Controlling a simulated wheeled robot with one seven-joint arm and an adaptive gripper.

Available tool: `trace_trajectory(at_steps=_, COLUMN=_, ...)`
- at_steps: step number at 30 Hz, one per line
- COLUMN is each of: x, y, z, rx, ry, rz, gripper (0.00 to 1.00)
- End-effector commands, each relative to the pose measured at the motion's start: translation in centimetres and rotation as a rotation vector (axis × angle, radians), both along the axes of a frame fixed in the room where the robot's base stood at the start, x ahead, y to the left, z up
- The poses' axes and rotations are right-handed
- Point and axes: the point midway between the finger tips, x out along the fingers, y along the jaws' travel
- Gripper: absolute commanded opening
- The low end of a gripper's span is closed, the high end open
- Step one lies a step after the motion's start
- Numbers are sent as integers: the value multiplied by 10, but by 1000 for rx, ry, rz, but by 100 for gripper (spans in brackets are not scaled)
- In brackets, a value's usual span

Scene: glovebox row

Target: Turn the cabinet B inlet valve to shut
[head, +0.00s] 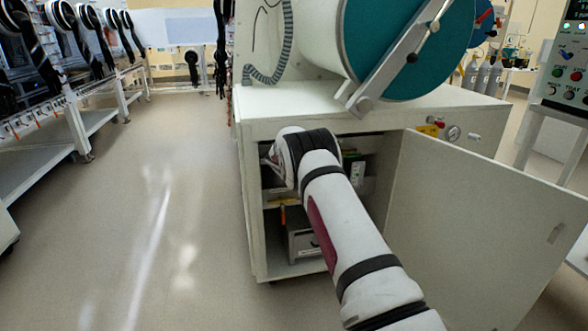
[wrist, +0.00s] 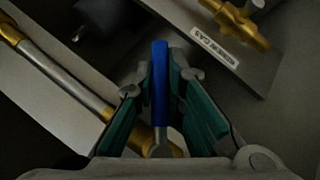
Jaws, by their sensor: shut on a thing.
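In the wrist view a blue lever handle (wrist: 160,70) stands between the two teal-padded fingers of my gripper (wrist: 159,84), which is shut on it. The lever's metal lower end meets a brass fitting (wrist: 172,150) on a grey pipe (wrist: 62,78), which runs diagonally from upper left to lower right. The lever lies at a slant to the pipe, neither clearly along it nor square across it. In the head view my arm reaches into the open cabinet (head: 262,225) under the glovebox; it hides my fingers and the valve.
A plate with a white label (wrist: 215,47), ending in "GAS", and a brass fitting (wrist: 240,25) are close by at upper right in the wrist view. The open cabinet door (head: 480,230) stands right of my arm. Clear floor (head: 140,200) lies to the left.

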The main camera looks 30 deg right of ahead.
Motion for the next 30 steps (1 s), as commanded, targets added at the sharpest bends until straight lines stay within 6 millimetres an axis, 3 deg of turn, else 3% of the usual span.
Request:
trace_trajectory(at_steps=15, x=5, y=22, z=-11, rx=435, ry=-122, rz=-3, gripper=0)
trace_trajectory(at_steps=30, x=8, y=35, z=-13, rx=609, ry=-168, rz=1, gripper=0)
